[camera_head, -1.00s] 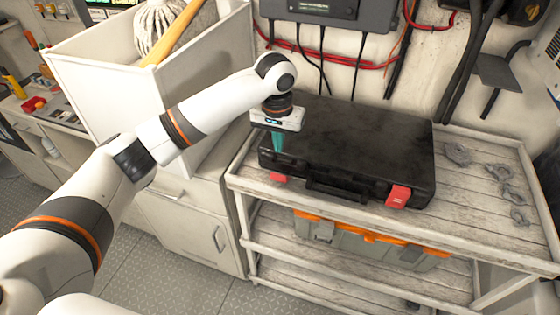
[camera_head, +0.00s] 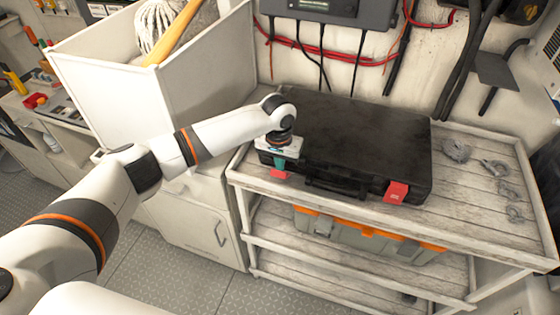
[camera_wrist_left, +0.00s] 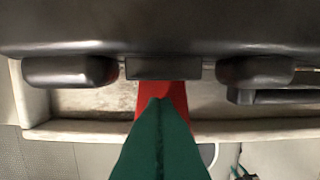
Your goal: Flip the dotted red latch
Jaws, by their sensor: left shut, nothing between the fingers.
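A black case (camera_head: 360,135) lies closed on the top shelf of a cart. Its front has two red latches, a left one (camera_head: 279,174) and a right one (camera_head: 397,192). The right latch bears small pale marks; I cannot make out dots on either. My left gripper (camera_head: 281,164) is shut and empty, pointing down at the left latch. In the left wrist view, the green fingers (camera_wrist_left: 160,105) overlap that red latch (camera_wrist_left: 176,93) and partly hide it. I cannot tell whether they touch it. My right gripper is not in view.
The wooden cart (camera_head: 480,215) has grey shackles (camera_head: 495,170) right of the case. A grey and orange toolbox (camera_head: 365,240) sits on the shelf below. A white bin (camera_head: 110,75) stands at the left. Red and black cables (camera_head: 340,60) run along the back wall.

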